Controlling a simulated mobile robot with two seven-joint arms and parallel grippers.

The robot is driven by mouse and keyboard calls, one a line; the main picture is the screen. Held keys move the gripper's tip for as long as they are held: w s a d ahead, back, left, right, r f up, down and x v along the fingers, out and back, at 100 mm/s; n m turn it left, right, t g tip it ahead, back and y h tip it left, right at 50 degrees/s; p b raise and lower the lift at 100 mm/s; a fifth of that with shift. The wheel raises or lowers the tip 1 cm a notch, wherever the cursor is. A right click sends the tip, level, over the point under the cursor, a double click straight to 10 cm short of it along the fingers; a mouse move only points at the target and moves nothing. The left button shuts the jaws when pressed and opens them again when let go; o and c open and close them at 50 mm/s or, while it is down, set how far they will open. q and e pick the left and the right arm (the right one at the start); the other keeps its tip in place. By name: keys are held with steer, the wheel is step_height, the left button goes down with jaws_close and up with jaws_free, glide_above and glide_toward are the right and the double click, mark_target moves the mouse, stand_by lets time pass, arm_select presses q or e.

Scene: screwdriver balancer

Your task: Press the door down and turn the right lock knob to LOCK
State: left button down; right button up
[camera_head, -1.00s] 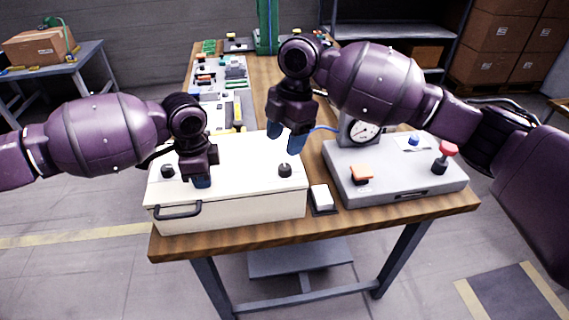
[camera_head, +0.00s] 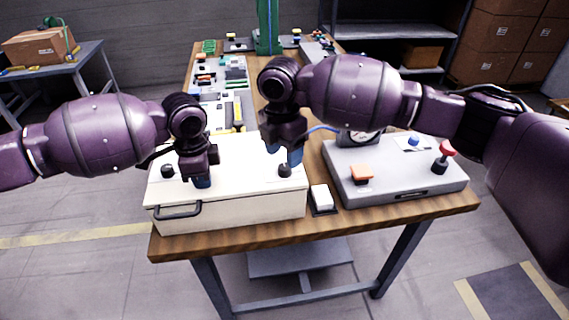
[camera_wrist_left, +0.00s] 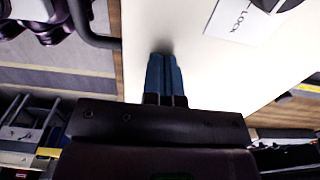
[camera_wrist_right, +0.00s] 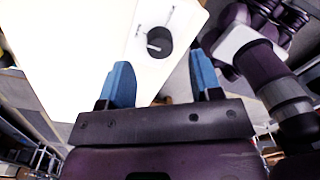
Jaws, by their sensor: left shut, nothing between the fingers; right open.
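The white box door (camera_head: 235,195) lies flat on top of the cream box at the table's front left. My left gripper (camera_head: 202,183) is shut and empty, its blue fingertips at the door's surface; the left wrist view shows them (camera_wrist_left: 165,60) at the white panel near a LOCK label (camera_wrist_left: 240,15). The right lock knob (camera_head: 285,171) is black and round; it also shows in the right wrist view (camera_wrist_right: 158,42) with a light pointer line. My right gripper (camera_head: 284,155) is open and empty, just above and behind the knob. The left knob (camera_head: 167,171) stands left of my left gripper.
A black handle (camera_head: 178,212) is on the box's front. A white switch (camera_head: 321,198) sits right of the box. Beyond it, a grey unit (camera_head: 395,180) carries an orange button, a gauge and a red-topped lever. Parts trays fill the table behind.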

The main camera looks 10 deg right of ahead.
mark_target(285, 167)
steer(key=shift+s+f, duration=0.1)
steer(key=shift+f, duration=1.9)
steer(key=c, duration=0.9)
